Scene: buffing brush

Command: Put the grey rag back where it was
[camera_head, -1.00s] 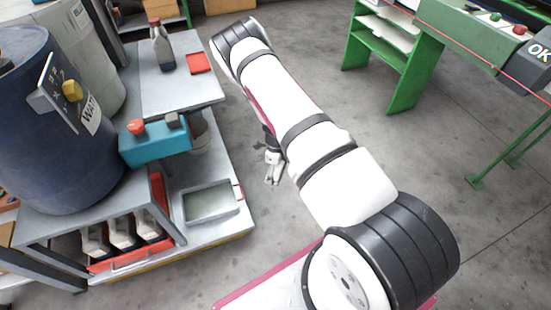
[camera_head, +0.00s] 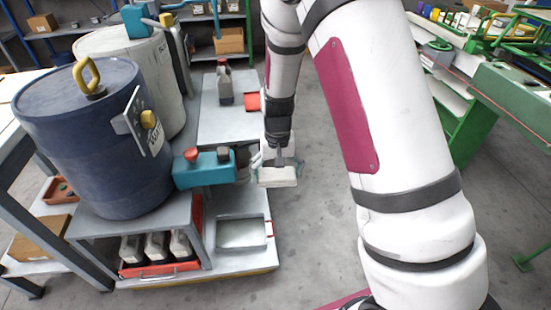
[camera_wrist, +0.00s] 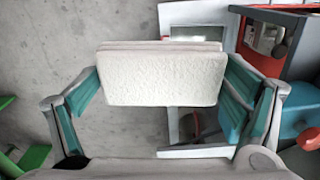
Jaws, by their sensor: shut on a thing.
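The grey rag (camera_wrist: 163,78) shows in the wrist view as a pale, folded, rough-textured pad. It spans the space between the teal finger pads of my gripper (camera_wrist: 165,88), which is shut on its two ends. In the head view the rag (camera_head: 278,176) hangs at the end of my gripper (camera_head: 277,165). It is in the air over the right edge of the bench, just right of a teal box. Where the rag came from is not clear from these frames.
A teal box (camera_head: 203,171) with a red knob, a blue drum (camera_head: 95,140) and a shallow tray (camera_head: 242,234) stand left of my gripper. A bottle (camera_head: 225,85) and red cloth-like piece (camera_head: 253,102) are farther back. Floor (camera_head: 315,215) is clear to the right.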

